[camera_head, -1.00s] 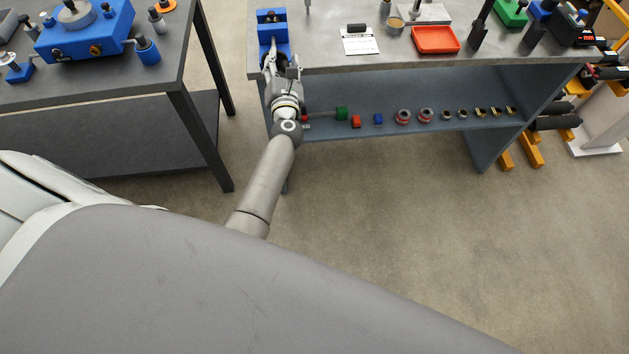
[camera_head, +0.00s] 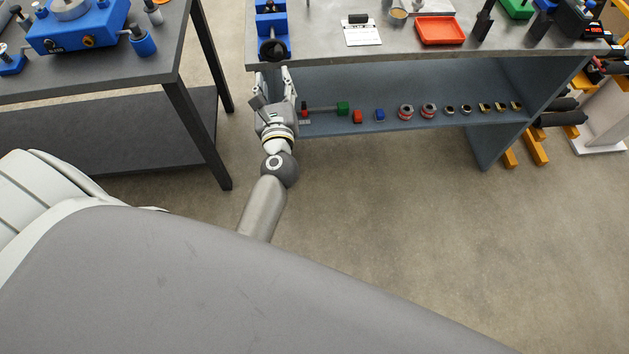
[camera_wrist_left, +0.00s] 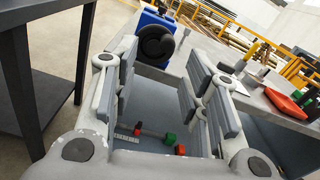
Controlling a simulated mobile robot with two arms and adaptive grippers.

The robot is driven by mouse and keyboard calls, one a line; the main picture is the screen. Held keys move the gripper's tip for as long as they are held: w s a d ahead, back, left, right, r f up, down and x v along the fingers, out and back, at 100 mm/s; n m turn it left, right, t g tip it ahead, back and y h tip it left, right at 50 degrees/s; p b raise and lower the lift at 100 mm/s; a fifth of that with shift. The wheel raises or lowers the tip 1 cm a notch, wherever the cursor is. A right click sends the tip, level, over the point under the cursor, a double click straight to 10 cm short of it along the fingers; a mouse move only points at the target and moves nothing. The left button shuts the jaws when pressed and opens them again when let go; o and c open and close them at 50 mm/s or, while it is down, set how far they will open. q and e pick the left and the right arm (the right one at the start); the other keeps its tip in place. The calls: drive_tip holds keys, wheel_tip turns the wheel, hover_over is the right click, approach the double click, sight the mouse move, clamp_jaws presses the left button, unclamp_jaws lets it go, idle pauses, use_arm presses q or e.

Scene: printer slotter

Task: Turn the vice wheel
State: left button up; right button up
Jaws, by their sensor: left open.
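The blue vice (camera_head: 271,22) stands at the left front corner of the grey workbench. Its dark round wheel (camera_head: 274,48) faces me at the bench's front edge. In the left wrist view the wheel (camera_wrist_left: 156,42) shows beyond the fingers, with the blue vice body (camera_wrist_left: 154,20) behind it. My left gripper (camera_head: 273,80) is in front of the bench, just below and short of the wheel in the head view. Its fingers are spread wide with nothing between them, and they look apart from the wheel. My right gripper is in neither view.
The workbench's lower shelf (camera_head: 400,85) holds a green-headed hammer (camera_head: 342,109), red and blue blocks and several rings. An orange-red tray (camera_head: 440,31) and a white card (camera_head: 362,34) lie on top. Another table (camera_head: 100,75) stands left. The floor (camera_head: 400,220) between is clear.

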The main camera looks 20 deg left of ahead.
use_arm(q)
drive_tip(key=s+d+f+m+h, duration=0.1)
drive_tip(key=d+f+m+h, duration=0.1)
drive_tip(key=d+f+m, duration=0.2)
drive_tip(key=s+d+f+m+g+h+b, duration=0.1)
drive_tip(key=s+d+f+m+h, duration=0.1)
drive_tip(key=f+m, duration=0.9)
drive_tip(key=s+d+f+m+g+h+b, duration=0.1)
drive_tip(key=d+f+m+h, duration=0.3)
drive_tip(key=f, duration=0.9)
drive_tip(key=d+m, duration=0.2)
drive_tip(key=m, duration=0.2)
drive_tip(key=shift+s, duration=0.35)
drive_tip(key=n+t+y+b, duration=0.2)
drive_tip(key=n+y+b, duration=0.6)
drive_tip(key=n, duration=1.3)
approach(279, 54)
drive_tip(key=x, duration=1)
drive_tip(key=shift+w+a+f, duration=0.3)
drive_tip(key=shift+f, duration=0.05)
